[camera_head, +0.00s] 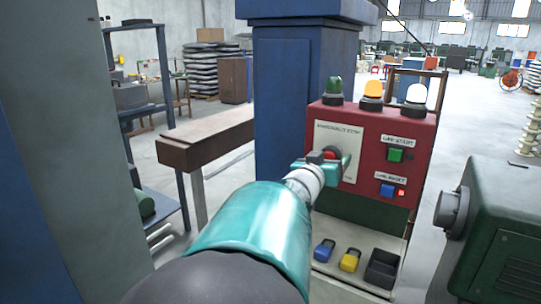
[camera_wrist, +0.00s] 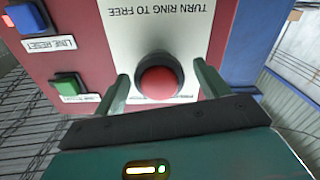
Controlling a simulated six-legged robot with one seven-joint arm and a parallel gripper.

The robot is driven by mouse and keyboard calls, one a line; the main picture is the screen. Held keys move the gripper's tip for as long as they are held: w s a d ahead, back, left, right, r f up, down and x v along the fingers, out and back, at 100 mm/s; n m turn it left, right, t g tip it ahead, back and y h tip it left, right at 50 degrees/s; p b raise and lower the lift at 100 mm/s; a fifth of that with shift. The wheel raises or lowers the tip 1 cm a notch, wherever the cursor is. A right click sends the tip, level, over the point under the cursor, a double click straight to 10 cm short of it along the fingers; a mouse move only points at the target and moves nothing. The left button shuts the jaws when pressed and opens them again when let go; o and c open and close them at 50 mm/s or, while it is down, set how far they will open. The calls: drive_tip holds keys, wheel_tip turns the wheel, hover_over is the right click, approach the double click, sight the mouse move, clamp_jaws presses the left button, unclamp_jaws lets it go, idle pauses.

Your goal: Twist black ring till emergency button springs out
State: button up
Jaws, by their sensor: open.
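The red emergency button (camera_wrist: 158,83) sits in a black ring (camera_wrist: 176,62) on a pale label plate in the wrist view. The plate's print appears upside down there and reads "TURN RING TO FREE". My gripper (camera_wrist: 158,84) is open, with one green finger on each side of the button and ring. I cannot tell whether the fingers touch the ring. In the head view my gripper (camera_head: 328,158) is at the plate on the red control box (camera_head: 415,128), hiding most of the ring and button.
A green button (camera_head: 395,155) and a blue button (camera_head: 387,190) are on the box's right side, with three lamps on top. A blue padlock (camera_head: 324,250), a yellow padlock (camera_head: 350,260) and a dark bin (camera_head: 382,270) lie below. A green machine (camera_head: 500,230) stands at right.

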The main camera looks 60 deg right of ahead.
drive_tip(key=shift+s+d+f, duration=0.15)
drive_tip(key=shift+d, duration=0.45)
drive_tip(key=shift+a, duration=0.2)
drive_tip(key=shift+c, duration=0.2)
drive_tip(key=shift+d, duration=0.1)
drive_tip(key=c, duration=0.9)
drive_tip(key=shift+m, duration=0.4)
drive_tip(key=m, duration=0.2)
drive_tip(key=shift+w+m, duration=0.2)
drive_tip(key=shift+m, duration=2.5)
